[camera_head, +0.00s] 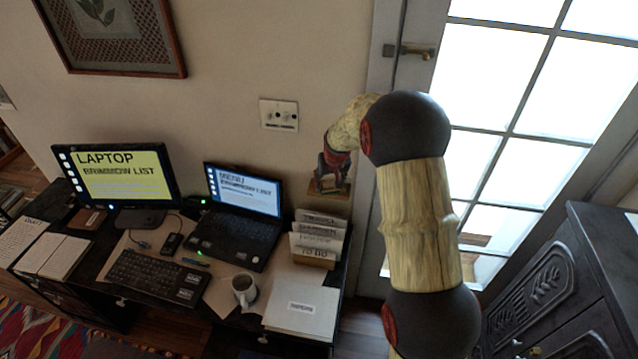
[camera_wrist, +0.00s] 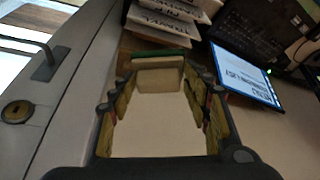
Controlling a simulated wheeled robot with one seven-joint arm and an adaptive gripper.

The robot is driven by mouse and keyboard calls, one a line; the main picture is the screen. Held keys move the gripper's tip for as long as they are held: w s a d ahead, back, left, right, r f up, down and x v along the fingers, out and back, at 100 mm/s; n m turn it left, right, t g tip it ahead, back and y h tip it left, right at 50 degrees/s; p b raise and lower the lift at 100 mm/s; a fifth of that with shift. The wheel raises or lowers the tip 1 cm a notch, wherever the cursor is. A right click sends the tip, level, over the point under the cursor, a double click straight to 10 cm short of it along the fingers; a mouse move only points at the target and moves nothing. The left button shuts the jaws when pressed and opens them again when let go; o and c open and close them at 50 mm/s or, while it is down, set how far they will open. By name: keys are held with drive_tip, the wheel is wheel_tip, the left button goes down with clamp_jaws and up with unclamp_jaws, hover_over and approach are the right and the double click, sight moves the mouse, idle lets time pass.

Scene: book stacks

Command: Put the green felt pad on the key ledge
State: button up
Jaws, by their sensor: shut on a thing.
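My gripper (camera_head: 328,183) is at the wall, right of the laptop, just over a small wooden ledge (camera_head: 341,190). In the wrist view my gripper (camera_wrist: 158,66) has its fingers shut on the green felt pad (camera_wrist: 160,56), which shows as a narrow green strip with a tan block-like part below it. Brown wood of the ledge (camera_wrist: 129,43) shows beyond the pad. I cannot tell whether the pad touches the ledge. In the head view the pad is too small and hidden by my gripper to make out.
A file holder (camera_head: 313,262) with labelled cards stands on the desk below the ledge. The laptop (camera_head: 240,215), monitor (camera_head: 117,178) and mug (camera_head: 244,290) are farther left. A glazed door with a handle (camera_head: 418,50) is to the right, beside a dark carved cabinet (camera_head: 560,285).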

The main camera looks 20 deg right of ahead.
drive_tip(key=w+f, duration=0.2)
drive_tip(key=w, duration=0.1)
drive_tip(key=w+f+p, duration=0.1)
drive_tip(key=w+f, duration=0.2)
drive_tip(key=w, duration=0.1)
drive_tip(key=w+d+f, duration=0.1)
drive_tip(key=w+f, duration=0.1)
drive_tip(key=w, duration=0.1)
drive_tip(key=shift+w+f+p, duration=0.15)
drive_tip(key=shift+f+p, duration=0.25)
drive_tip(key=shift+w+f, duration=0.25)
drive_tip(key=shift+f, duration=0.2)
drive_tip(key=shift+f+p, duration=0.5)
drive_tip(key=shift+f, duration=0.9)
drive_tip(key=shift+f, duration=0.1)
drive_tip(key=o, duration=1.2)
